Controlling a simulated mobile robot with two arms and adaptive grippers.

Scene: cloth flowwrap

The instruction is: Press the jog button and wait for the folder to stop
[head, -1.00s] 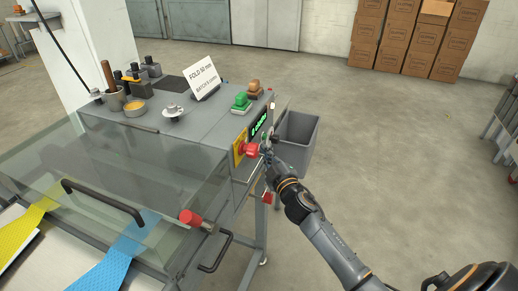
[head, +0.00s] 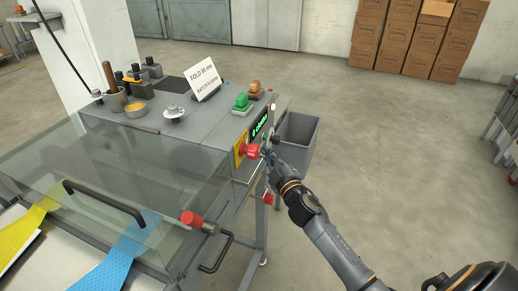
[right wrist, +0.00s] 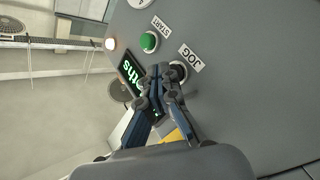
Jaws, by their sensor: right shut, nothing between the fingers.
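The folder (head: 150,165) is a grey machine with a clear cover, on the left in the head view. Its end panel carries a green-lit display (head: 260,124), too small to read surely. In the right wrist view the dark jog button (right wrist: 181,72) sits by a JOG label (right wrist: 190,58), partly hidden behind my fingers. My right gripper (right wrist: 163,72) is shut and empty, its tips at or just beside the button; contact cannot be told. In the head view this gripper (head: 270,153) is at the panel by the red stop button (head: 251,150). My left gripper is not in view.
A green START button (right wrist: 149,41) and a lit white lamp (right wrist: 111,44) are on the same panel. A grey bin (head: 298,140) stands behind my right gripper. Yellow cloth (head: 25,228) and blue cloth (head: 115,258) lie at the folder's front. Floor on the right is clear.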

